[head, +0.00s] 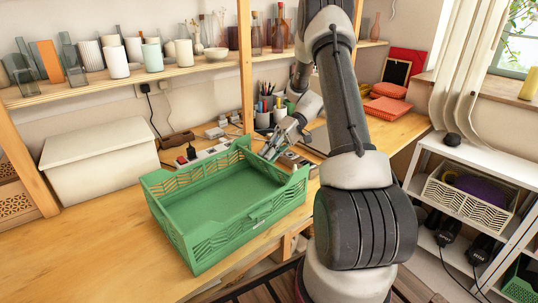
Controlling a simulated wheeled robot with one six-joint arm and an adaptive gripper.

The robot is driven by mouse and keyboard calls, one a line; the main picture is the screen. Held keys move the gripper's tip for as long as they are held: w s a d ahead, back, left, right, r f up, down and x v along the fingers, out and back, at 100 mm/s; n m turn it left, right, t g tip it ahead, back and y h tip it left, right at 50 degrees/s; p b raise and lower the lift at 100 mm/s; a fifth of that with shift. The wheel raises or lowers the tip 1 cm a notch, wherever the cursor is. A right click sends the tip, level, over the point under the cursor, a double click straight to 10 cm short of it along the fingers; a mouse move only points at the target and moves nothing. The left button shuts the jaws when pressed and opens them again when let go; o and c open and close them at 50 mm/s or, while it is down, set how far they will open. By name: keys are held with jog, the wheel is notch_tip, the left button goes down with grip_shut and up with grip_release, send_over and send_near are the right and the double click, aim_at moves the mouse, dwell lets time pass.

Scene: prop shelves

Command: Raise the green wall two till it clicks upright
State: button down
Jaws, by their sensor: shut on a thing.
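A green crate (183,258) with slotted walls sits on the wooden bench. Its left, back and front walls stand up around a flat green floor. The wall at its right short end, beside my gripper, shows only in part; I cannot tell its exact tilt or whether it is latched. I cannot read which wall is number two. My gripper (268,153) reaches down from behind to this right end, between the two corners. It is shut on the crate's wall there, and its fingers partly hide the contact.
A white lidded box (98,165) stands left of the crate. Power strips (205,153) and a pen holder (264,118) are behind it. A shelf of cups and vases (150,78) runs above. Bare bench (90,245) lies at the front left.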

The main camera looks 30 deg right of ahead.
dwell(0.8)
jog(key=c, duration=1.6)
grip_release()
jog(key=shift+o, duration=0.2)
jog(key=v, duration=1.2)
